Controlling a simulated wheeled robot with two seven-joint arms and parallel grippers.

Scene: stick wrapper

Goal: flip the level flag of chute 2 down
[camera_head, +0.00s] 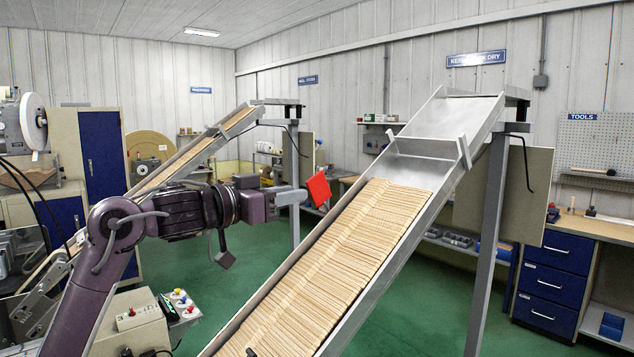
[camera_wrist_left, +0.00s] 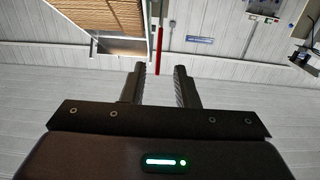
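The red level flag (camera_head: 318,189) is a small flat plate standing raised and slightly tilted at the left side rail of the near sloping chute (camera_head: 420,215). No chute number is readable. My left gripper (camera_head: 292,197) reaches in from the left with its tip just short of the flag. In the left wrist view the flag (camera_wrist_left: 159,50) shows edge-on as a thin red strip. It lies between the two spread fingertips of the left gripper (camera_wrist_left: 160,70), with a gap on each side. My left gripper is open and holds nothing. My right gripper is not in view.
The near chute is filled with pale wooden sticks (camera_head: 340,260) below a metal gate (camera_head: 430,150). A second stick chute (camera_head: 190,155) slopes behind my left arm. A metal post (camera_head: 488,240) supports the near chute. A blue drawer bench (camera_head: 555,280) stands right.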

